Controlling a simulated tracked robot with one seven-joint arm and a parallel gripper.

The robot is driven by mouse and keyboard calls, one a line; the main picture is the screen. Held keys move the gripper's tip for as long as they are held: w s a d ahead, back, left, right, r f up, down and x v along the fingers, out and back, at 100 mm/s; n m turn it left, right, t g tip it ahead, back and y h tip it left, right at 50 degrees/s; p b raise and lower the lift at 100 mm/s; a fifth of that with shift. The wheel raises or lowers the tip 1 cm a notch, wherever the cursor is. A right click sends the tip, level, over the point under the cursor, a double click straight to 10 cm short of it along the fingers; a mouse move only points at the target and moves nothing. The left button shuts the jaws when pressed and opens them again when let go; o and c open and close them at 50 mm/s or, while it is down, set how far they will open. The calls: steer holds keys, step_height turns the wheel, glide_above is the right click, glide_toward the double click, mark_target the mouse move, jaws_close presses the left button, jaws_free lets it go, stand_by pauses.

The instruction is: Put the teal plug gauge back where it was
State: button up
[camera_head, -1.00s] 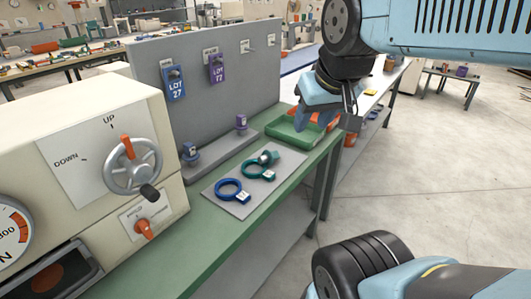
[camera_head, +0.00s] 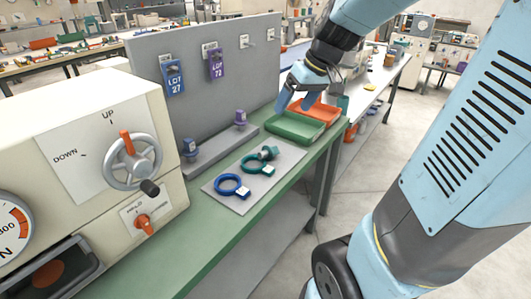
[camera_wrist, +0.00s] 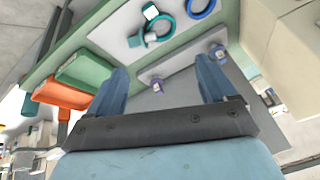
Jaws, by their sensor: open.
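The teal plug gauge (camera_head: 268,153) lies on its side on the grey mat (camera_head: 235,201), against or partly over the teal ring (camera_head: 258,166); I cannot tell whether it is in the ring. It shows at the top of the wrist view (camera_wrist: 137,40), next to the teal ring (camera_wrist: 168,32). A grey rack strip (camera_head: 216,141) along the panel holds an upright blue plug (camera_head: 190,146) and an upright purple plug (camera_head: 240,118), with bare space between them. My gripper (camera_head: 297,101) is open and empty above the green tray, apart from the teal plug gauge.
A blue ring (camera_head: 231,186) lies on the mat. A green tray (camera_head: 295,127) and an orange tray (camera_head: 318,114) stand at the bench's far end. An upright grey panel (camera_head: 204,91) with hanging lot tags backs the bench. A cream machine (camera_head: 160,95) stands left.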

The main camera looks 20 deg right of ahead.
steer(key=w+d+f+n, duration=0.1)
steer(key=w+d+f, duration=0.4)
steer(key=w+f, duration=0.4)
glide_toward(275, 150)
steer(key=w, duration=0.2)
steer(key=shift+y, duration=0.3)
steer(key=shift+s+a+x, duration=0.1)
steer(key=shift+s+x, duration=0.05)
steer(key=shift+x, duration=0.9)
steer(key=shift+s+a+x, duration=0.1)
steer(key=shift+s+x, duration=0.05)
steer(key=shift+x, duration=0.9)
steer(key=shift+s+a+x, duration=0.1)
steer(key=shift+s+x, duration=0.05)
steer(key=shift+x, duration=0.9)
steer(key=shift+c, duration=0.5)
steer(key=c, duration=1.2)
